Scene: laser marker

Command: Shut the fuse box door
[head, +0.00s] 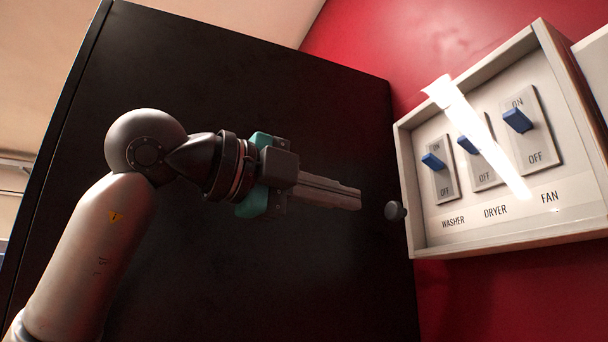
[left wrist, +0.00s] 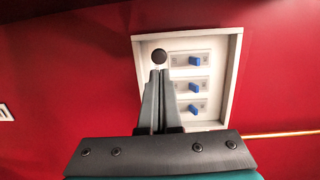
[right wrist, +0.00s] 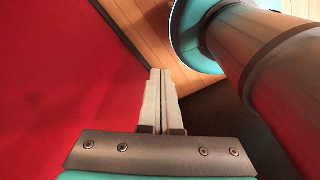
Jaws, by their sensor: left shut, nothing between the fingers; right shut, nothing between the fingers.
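The fuse box (head: 408,190) is a pale frame on the red wall, at the right of the head view. It holds three blue-levered switches labelled washer, dryer and fan. A bright glare streak (head: 480,140) crosses it and runs past the frame's upper edge, suggesting a clear door standing out from the box; its angle is hard to tell. A dark round knob (head: 396,210) shows at the box's left edge, also in the left wrist view (left wrist: 159,56). My left gripper (head: 360,198) is shut and empty, its tips pointing at the knob, seemingly short of it. My right gripper (right wrist: 160,72) is shut and empty, away from the box.
A large black panel (head: 240,70) stands behind my left arm, left of the box. Another pale object (head: 597,70) is at the right edge of the head view. The right wrist view shows red wall (right wrist: 60,80) and wooden boards (right wrist: 150,25).

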